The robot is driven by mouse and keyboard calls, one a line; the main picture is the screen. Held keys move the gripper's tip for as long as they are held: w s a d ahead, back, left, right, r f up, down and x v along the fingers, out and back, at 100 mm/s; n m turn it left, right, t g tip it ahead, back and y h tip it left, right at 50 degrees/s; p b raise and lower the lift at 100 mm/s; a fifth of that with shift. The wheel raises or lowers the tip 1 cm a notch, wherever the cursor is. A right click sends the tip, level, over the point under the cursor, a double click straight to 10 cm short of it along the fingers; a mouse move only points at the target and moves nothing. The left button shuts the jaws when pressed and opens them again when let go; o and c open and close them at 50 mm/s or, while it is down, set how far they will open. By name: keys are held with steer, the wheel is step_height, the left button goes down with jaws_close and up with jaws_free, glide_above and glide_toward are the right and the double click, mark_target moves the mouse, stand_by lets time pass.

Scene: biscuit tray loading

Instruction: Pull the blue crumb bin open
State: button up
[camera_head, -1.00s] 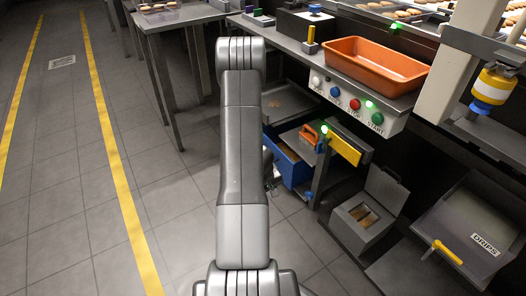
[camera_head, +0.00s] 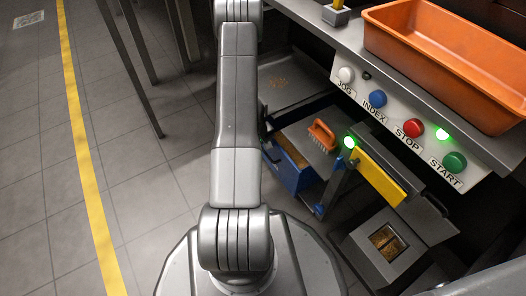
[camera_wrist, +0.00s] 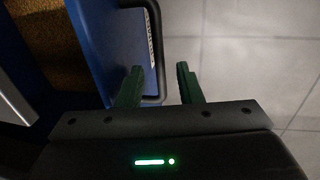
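The blue crumb bin (camera_head: 284,172) sits low under the counter in the head view, with a strip of brown crumbs showing inside. In the wrist view its blue front wall (camera_wrist: 105,35) stands at the left, with a dark bar handle (camera_wrist: 158,45) along it. My gripper (camera_wrist: 160,67) is open. Its green fingers lie on either side of the handle bar, the left one between the bar and the bin wall. A gap shows between the bar and the right finger; contact with the left finger is unclear. In the head view my arm hides the gripper.
An orange brush (camera_head: 321,135) lies on a grey surface above the bin. A yellow bar (camera_head: 381,178) and a grey box (camera_head: 388,250) are to its right. Above is a button panel (camera_head: 392,120) and an orange tray (camera_head: 450,70).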

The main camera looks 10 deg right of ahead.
steer(key=shift+f, duration=0.3)
jaws_close()
